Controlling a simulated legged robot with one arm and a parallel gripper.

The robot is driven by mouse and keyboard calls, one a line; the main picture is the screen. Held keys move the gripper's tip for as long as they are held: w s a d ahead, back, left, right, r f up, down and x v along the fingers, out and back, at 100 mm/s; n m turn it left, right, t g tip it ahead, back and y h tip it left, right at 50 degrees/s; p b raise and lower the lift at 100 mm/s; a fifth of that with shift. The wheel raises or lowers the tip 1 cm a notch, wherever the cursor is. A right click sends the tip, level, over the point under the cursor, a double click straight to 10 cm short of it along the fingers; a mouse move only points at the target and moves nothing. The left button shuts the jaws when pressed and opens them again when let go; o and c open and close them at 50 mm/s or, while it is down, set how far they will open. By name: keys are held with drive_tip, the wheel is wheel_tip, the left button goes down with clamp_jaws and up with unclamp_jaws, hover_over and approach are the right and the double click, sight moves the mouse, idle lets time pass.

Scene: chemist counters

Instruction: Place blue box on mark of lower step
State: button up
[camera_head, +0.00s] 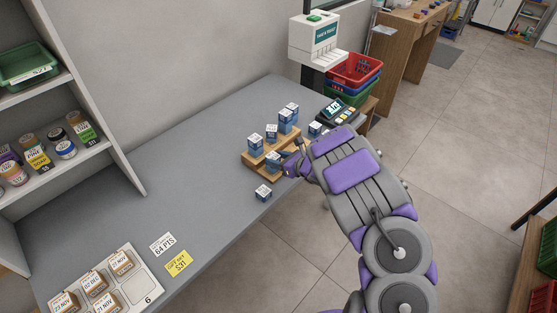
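A wooden stepped stand (258,162) stands on the grey counter, with several blue-and-white boxes on its steps. One blue box (272,160) is at the front of the stand, right beside my gripper (286,166). Another blue box (263,193) stands on the counter in front of the stand. One more blue box (315,130) is right of the stand, near the card terminal. My gripper reaches in from the right at the stand's front right end. Its fingers are small and partly hidden, so I cannot tell whether they hold the box beside them. No mark is visible on the lower step.
A card terminal (335,110) and a white ticket dispenser (314,42) stand behind the stand. Stacked baskets (354,70) are beyond. Price cards (178,263) and a tray of brown boxes (138,284) lie at the near left. The counter left of the stand is clear.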

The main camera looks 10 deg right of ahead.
drive_tip(key=o, duration=0.4)
drive_tip(key=shift+c, duration=0.2)
drive_tip(key=p+v, duration=0.1)
drive_tip(key=v, duration=1.1)
drive_tip(key=shift+p, duration=0.3)
